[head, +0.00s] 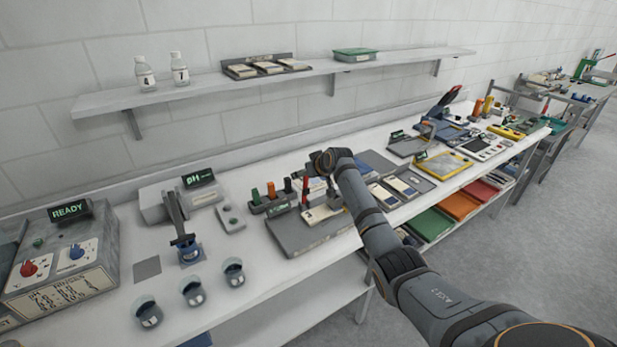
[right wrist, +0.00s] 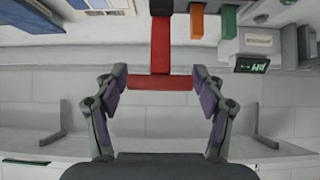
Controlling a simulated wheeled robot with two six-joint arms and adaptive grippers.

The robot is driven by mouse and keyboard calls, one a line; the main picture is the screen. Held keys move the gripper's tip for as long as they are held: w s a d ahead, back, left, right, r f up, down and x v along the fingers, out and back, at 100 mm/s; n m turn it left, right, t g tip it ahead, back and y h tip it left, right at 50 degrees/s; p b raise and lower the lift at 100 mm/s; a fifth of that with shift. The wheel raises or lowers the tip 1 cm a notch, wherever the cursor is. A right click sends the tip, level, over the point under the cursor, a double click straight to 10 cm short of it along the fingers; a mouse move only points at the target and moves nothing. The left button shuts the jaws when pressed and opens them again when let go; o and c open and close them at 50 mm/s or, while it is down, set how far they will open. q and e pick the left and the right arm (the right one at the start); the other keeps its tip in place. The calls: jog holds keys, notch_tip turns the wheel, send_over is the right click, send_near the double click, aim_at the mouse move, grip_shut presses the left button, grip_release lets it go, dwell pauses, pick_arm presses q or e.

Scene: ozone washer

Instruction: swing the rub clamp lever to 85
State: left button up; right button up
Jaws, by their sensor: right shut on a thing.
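The rub clamp lever is the red lever (head: 305,188) at the clamp fixture on a grey base plate (head: 300,238) in the middle of the bench. In the right wrist view its red crossbar (right wrist: 160,84) spans from one finger to the other, with a red stem rising from its middle. My right gripper (head: 323,160) is shut on this crossbar; in the right wrist view its two fingers (right wrist: 158,82) touch the bar's ends. My right arm hides part of the fixture in the head view. I cannot read any angle mark. My left gripper is not in view.
A rack with green, orange and dark handles (head: 270,204) stands just left of the lever. A pH meter (head: 180,200) and several glass cups (head: 192,292) are farther left. A wall shelf (head: 210,95) runs above. Trays (head: 442,165) fill the bench to the right.

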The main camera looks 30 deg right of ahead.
jog(key=shift+w+r, duration=0.15)
jog(key=shift+w, duration=0.25)
jog(key=o, duration=1.7)
jog(key=shift+s, duration=0.1)
jog(key=shift+s, duration=0.15)
jog(key=v, duration=1.1)
jog(key=shift+s+r, duration=0.2)
jog(key=shift+s, duration=0.05)
